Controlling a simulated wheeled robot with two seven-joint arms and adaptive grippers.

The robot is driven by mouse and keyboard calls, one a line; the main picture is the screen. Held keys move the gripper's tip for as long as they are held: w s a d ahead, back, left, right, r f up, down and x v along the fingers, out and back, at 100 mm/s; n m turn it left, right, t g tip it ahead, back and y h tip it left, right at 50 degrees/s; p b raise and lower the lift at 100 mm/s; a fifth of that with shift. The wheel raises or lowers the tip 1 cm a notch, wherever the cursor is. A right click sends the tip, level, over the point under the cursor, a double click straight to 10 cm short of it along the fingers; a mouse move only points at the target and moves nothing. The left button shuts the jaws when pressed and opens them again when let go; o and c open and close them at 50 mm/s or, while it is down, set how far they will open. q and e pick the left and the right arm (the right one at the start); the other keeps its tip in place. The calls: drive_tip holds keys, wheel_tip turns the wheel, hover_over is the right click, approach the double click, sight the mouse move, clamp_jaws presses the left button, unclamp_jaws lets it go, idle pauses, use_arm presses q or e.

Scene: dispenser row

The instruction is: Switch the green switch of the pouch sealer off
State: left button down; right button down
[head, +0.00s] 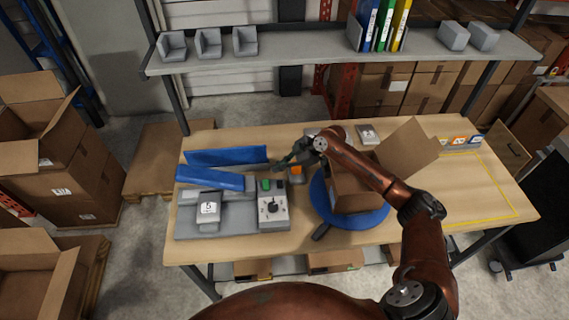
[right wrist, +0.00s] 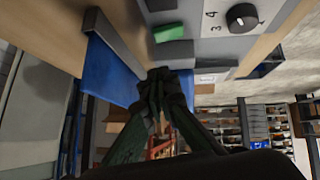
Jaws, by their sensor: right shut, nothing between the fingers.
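The pouch sealer (head: 230,222) sits at the left of the table, with a grey base and blue parts. Its green switch (head: 264,185) is on the control box, above a panel with a dark dial (head: 271,207). In the right wrist view the green switch (right wrist: 169,32) is beside the numbered dial (right wrist: 242,18). My right gripper (head: 280,166) is shut and empty, just behind the switch in the head view. Its dark fingertips (right wrist: 165,78) appear close to the control box, apart from the green part; contact with the box cannot be told. My left gripper is not in view.
An open cardboard box (head: 352,190) stands on a blue round mat (head: 375,218) right of the sealer, under my right arm. An orange-topped item (head: 296,170) is close to the gripper. A shelf (head: 330,62) with grey bins and binders spans the back. The yellow-outlined area (head: 480,190) looks clear.

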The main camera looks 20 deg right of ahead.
sight(266, 185)
drive_tip(key=x, duration=0.3)
drive_tip(key=shift+w+a+f, duration=0.15)
drive_tip(key=shift+a+f, duration=0.05)
drive_tip(key=shift+a, duration=0.1)
drive_tip(key=f, duration=0.2)
drive_tip(key=shift+w+f+p, duration=0.2)
drive_tip(key=shift+f+p, duration=0.05)
drive_tip(key=shift+p, duration=0.05)
drive_tip(key=shift+w+d+f, duration=0.1)
drive_tip(key=shift+w+f, duration=0.05)
drive_tip(key=shift+f, duration=0.65)
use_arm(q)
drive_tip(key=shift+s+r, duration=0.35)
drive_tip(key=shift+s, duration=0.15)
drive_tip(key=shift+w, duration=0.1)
